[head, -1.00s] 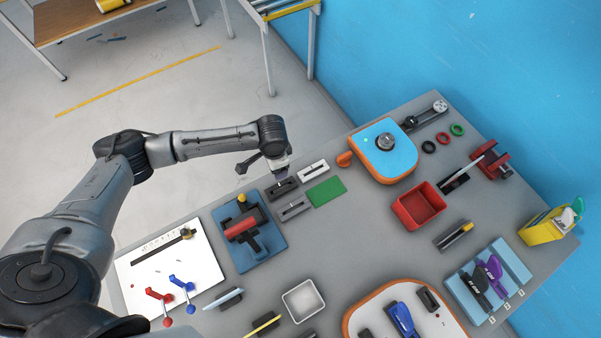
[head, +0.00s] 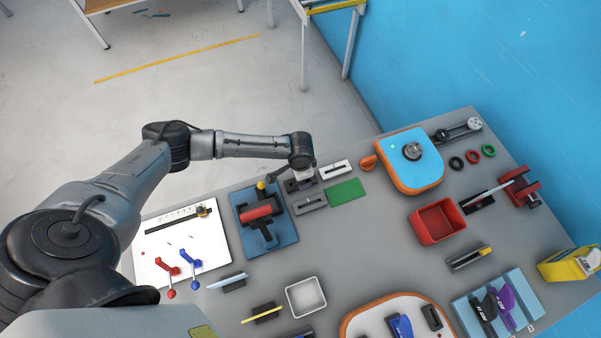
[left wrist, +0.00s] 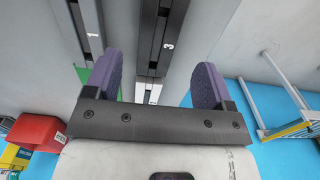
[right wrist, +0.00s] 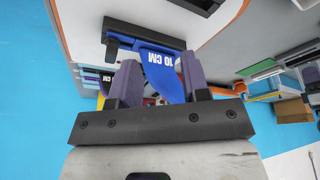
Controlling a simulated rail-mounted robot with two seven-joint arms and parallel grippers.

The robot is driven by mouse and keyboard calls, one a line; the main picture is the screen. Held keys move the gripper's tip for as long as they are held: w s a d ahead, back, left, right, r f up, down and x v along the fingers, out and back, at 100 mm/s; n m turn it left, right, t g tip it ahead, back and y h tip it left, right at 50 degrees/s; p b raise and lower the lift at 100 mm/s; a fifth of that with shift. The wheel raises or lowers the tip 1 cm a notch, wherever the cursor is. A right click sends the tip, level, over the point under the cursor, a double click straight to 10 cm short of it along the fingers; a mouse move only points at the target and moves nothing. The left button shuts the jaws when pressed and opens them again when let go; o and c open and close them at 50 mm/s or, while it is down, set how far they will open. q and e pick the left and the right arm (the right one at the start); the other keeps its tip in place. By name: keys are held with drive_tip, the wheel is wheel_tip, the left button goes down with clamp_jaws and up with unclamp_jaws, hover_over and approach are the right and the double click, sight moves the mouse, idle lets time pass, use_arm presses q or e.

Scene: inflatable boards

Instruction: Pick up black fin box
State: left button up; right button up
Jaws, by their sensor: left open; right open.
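The black fin box (head: 297,184) lies on the grey table, between a white fin box (head: 335,169) and a grey fin box (head: 310,203). My left gripper (head: 303,175) is over the black box and partly hides it in the head view. In the left wrist view the fingers of my left gripper (left wrist: 157,85) are apart and empty. A dark slotted box marked 3 (left wrist: 163,35) shows beyond the gap between them.
A blue stand with a red block (head: 258,212) is just left of the boxes, and a green pad (head: 347,191) is to their right. A red bin (head: 437,222), a white tray (head: 305,297) and an orange-edged blue board (head: 412,160) stand further off.

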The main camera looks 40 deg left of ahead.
use_arm(q)
drive_tip(key=shift+s+d+f, duration=0.1)
drive_tip(key=shift+d+f, duration=0.05)
drive_tip(key=shift+f, duration=2.2)
drive_tip(key=c, duration=1)
